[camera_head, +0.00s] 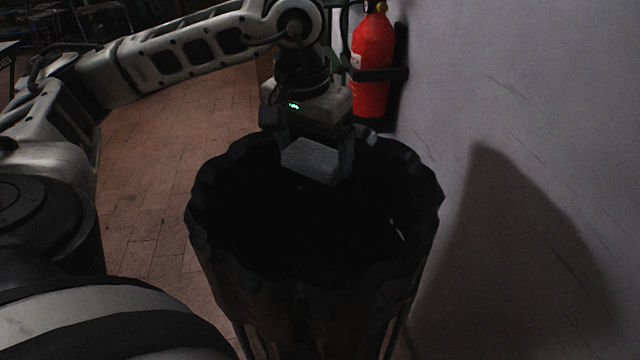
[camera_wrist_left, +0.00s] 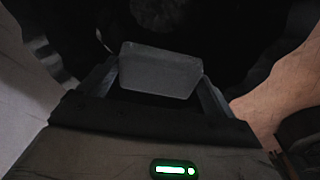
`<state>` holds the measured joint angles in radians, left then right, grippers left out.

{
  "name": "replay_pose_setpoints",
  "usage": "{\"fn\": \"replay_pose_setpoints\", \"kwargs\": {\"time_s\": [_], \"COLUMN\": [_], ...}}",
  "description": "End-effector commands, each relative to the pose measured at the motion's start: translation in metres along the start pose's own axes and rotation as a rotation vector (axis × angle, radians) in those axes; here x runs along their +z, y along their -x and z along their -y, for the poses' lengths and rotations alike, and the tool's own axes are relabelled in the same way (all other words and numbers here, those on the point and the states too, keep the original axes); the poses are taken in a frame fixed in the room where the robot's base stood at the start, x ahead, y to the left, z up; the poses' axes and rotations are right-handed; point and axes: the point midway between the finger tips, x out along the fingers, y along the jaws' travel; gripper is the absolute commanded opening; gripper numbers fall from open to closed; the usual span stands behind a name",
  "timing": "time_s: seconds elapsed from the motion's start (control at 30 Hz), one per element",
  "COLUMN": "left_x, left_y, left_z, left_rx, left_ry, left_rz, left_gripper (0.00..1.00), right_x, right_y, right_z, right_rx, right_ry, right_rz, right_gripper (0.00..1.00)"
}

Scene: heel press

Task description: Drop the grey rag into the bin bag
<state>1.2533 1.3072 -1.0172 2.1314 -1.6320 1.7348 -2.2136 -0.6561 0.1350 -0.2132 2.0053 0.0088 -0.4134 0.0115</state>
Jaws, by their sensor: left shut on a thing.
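The grey rag (camera_head: 312,160) is a small, pale, block-like bundle held between the fingers of my left gripper (camera_head: 314,165). It also shows in the left wrist view (camera_wrist_left: 160,72), between the two fingers (camera_wrist_left: 160,85). The black bin bag (camera_head: 240,290) stands open below, with a crinkled rim. My left gripper points down over the far part of the bag's mouth, with the rag above the dark opening. The inside of the bag is too dark to make out. My right gripper is not in view.
A red fire extinguisher (camera_head: 371,65) hangs on the grey wall (camera_head: 540,110), behind and right of the bag. The wall runs close along the right side. Brick-tiled floor (camera_head: 150,170) is open to the left. Dark furniture stands at the far upper left.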

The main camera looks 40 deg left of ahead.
Motion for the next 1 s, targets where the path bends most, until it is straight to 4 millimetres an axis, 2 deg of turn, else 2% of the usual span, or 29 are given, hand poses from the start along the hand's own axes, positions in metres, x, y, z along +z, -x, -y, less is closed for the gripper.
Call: {"fn": "replay_pose_setpoints", "kwargs": {"time_s": [0.03,0.1,0.37,0.4,0.43,0.7,0.87,1.0], "left_x": [0.001,0.002,0.002,0.002,0.002,0.002,0.001,0.000], "left_y": [-0.008,-0.011,-0.012,-0.012,-0.012,-0.010,0.007,0.037], "left_z": [0.000,0.000,0.000,0.000,0.000,0.000,0.000,-0.001], "left_rx": [0.000,0.000,0.000,0.000,0.000,0.001,0.002,0.004], "left_ry": [0.000,0.000,0.000,0.001,0.000,0.001,0.000,0.000], "left_rz": [0.000,-0.001,-0.001,-0.001,-0.001,-0.001,-0.004,-0.007], "left_gripper": [0.69,0.69,0.69,0.93,1.00,1.00,1.00,1.00], "right_x": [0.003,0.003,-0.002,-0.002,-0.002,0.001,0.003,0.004], "right_y": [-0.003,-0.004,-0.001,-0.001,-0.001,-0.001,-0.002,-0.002], "right_z": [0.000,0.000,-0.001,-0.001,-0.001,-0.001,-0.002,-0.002], "right_rx": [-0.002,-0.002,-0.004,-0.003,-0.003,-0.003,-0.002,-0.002], "right_ry": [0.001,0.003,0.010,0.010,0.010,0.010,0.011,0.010], "right_rz": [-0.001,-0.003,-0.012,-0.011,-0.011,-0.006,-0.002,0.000], "right_gripper": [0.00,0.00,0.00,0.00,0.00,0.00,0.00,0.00]}}
